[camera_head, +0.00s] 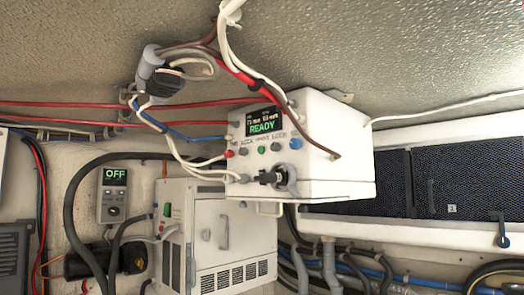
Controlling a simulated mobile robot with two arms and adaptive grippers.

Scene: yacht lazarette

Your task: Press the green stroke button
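A white control box (325,155) hangs under the ceiling near the middle of the head view. Its dark display (263,122) shows READY in green letters. Below the display is a row of small buttons with labels too small to read surely. The green button (261,150) sits near the middle of this row. A red button (230,154) is at the row's left end and a blue button (295,143) at its right end. Nothing touches the green button. Neither of my grippers is in view.
A dark knob or plug (268,178) juts from the box's lower front. Red and white cables (235,65) hang across its top left. A white cabinet (205,235) stands below, left of it a grey unit (112,195) reading OFF. Dark mesh panels (465,165) are at right.

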